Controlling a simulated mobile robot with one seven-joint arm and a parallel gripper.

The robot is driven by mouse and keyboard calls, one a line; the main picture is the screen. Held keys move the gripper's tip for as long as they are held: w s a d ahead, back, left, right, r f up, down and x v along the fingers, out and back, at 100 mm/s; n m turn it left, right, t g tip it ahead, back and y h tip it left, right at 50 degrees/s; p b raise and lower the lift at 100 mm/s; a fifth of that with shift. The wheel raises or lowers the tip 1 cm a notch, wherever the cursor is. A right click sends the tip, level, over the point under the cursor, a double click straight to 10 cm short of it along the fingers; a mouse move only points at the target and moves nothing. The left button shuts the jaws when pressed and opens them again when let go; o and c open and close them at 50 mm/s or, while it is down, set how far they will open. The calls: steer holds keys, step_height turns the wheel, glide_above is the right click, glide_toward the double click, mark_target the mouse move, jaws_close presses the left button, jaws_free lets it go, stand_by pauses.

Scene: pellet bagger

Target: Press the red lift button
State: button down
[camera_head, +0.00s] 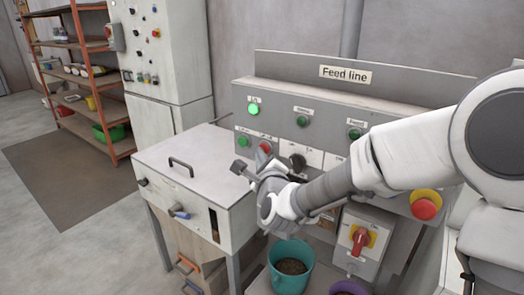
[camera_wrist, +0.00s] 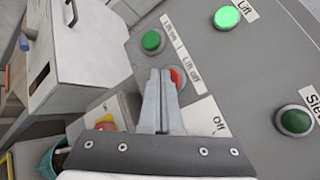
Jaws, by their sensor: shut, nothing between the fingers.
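The red lift button (camera_wrist: 176,78) sits on the grey panel beside the label "Lift off" in the wrist view, partly hidden by my fingers. In the head view the red button (camera_head: 265,147) shows just above my gripper (camera_head: 262,160). My gripper (camera_wrist: 160,75) is shut and empty, its fingertips in front of the button's left part. I cannot tell whether they touch it. The green "Lift on" button (camera_wrist: 152,41) is to the left of the red one in the head view. The "Lift" lamp (camera_wrist: 227,17) is lit green; it also shows in the head view (camera_head: 253,109).
Other green lamps (camera_head: 303,120) and a dark knob (camera_head: 297,161) are on the panel. A red emergency knob (camera_head: 424,209) is at right, a red rotary switch (camera_head: 359,241) below. A white cabinet (camera_head: 185,165) stands at left, a teal bucket (camera_head: 291,265) beneath.

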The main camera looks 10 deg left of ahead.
stand_by(0.3)
steer(key=shift+s+a+b, duration=0.25)
steer(key=shift+s+b, duration=0.1)
steer(key=shift+s, duration=0.25)
steer(key=s+a+b, duration=0.2)
steer(key=s, duration=0.3)
steer(key=shift+s+a, duration=0.15)
steer(key=shift+s, duration=0.15)
